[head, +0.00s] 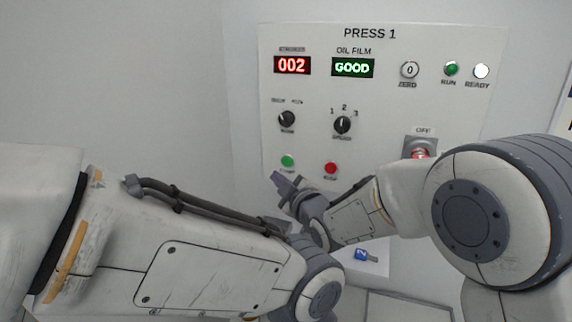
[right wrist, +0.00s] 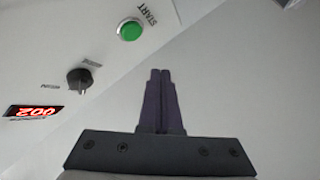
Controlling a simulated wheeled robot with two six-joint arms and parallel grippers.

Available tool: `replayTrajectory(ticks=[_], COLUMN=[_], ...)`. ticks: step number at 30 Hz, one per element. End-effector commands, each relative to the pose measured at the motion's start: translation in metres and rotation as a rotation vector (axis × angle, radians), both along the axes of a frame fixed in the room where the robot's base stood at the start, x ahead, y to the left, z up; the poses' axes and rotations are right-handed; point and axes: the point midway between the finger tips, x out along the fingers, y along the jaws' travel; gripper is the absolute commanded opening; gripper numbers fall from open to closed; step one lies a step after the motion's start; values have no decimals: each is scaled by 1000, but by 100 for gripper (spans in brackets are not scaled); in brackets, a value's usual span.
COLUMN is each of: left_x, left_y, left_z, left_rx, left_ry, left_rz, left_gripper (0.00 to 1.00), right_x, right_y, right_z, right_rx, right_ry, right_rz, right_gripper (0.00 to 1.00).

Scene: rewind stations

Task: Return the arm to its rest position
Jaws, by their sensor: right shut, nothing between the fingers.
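My right arm comes in from the right in the head view, and its gripper (head: 282,184) is in front of the lower left part of the PRESS 1 panel (head: 385,90). The right wrist view shows the two dark fingers (right wrist: 160,100) together with nothing between them. In that view the fingers are over plain grey wall, apart from the green START button (right wrist: 130,30). My left arm fills the lower left of the head view; its gripper is not in view.
The panel has a red display (head: 292,65) reading 002, a green display (head: 353,68) reading GOOD, a mode knob (head: 287,119), a selector (head: 342,125) and a red button (head: 331,168). My right arm partly covers the OFF switch (head: 420,144).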

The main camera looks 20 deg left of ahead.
Motion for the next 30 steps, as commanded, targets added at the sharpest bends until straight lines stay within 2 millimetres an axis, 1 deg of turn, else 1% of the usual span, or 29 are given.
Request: replayTrajectory(ticks=[15, 17, 20, 23, 26, 27, 29, 30], left_x=[0, 0, 0, 0, 0, 0, 0, 0], left_y=[0, 0, 0, 0, 0, 0, 0, 0], left_z=[0, 0, -2, -5, -7, -8, -10, -11], left_rx=[0, 0, 0, 0, 0, 0, 0, 0], left_ry=[1, 0, 0, 0, 0, 0, 0, 0], left_rz=[6, 5, 5, 5, 4, 4, 4, 4], left_gripper=[0, 0, 0, 0, 0, 0, 0, 0], right_x=[0, -3, -16, -44, -88, -109, -144, -168], right_y=[0, -4, -18, -46, -84, -101, -126, -143], right_z=[0, -3, -13, -34, -62, -73, -89, -98], right_rx=[-1, -7, -30, -68, -112, -131, -161, -180], right_ry=[2, 32, 152, 360, 612, 710, 856, 951], right_rz=[-1, -7, -38, -102, -195, -236, -301, -346], right_gripper=[0, 0, 0, 0, 0, 0, 0, 0])
